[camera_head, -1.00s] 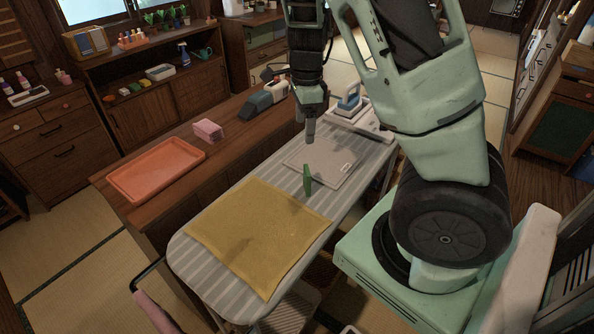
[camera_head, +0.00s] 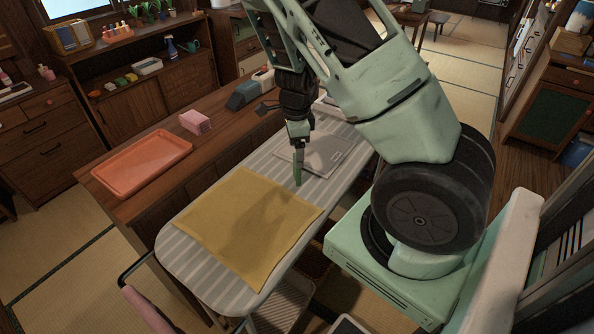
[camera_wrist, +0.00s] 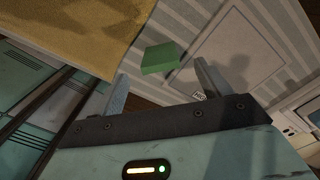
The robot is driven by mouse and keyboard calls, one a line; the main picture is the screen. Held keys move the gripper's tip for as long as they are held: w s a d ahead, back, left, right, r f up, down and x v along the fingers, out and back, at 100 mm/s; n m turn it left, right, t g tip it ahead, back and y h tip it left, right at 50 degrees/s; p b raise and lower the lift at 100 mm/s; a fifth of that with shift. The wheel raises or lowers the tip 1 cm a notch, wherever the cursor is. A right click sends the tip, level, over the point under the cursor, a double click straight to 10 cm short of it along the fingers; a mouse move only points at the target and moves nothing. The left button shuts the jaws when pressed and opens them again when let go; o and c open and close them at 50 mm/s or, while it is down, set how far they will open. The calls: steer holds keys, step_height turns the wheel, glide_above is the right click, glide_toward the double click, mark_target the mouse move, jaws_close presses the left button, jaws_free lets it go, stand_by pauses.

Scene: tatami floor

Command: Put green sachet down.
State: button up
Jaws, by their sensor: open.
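The green sachet (camera_head: 298,177) stands on edge on the striped ironing board, close to the right edge of the yellow cloth. My gripper (camera_head: 299,170) is right above it, pointing down, its tips overlapping the sachet's top in the head view. In the wrist view the sachet (camera_wrist: 160,57) lies just beyond and between the spread fingertips (camera_wrist: 160,68), with gaps on both sides. The gripper is open and not clamped on it. Whether the sachet's base touches the board is hard to tell.
The ironing board (camera_head: 180,248) carries the yellow cloth (camera_head: 245,225) and a grey flat pad (camera_head: 325,155). An orange tray (camera_head: 142,163) and pink stack (camera_head: 195,122) sit on the wooden counter behind.

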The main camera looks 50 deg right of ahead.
step_height(320, 180, down, 4)
steer(key=shift+d+f, duration=0.1)
steer(key=shift+f, duration=0.1)
steer(key=shift+c, duration=0.3)
steer(key=c, duration=1.1)
steer(key=shift+o, duration=0.2)
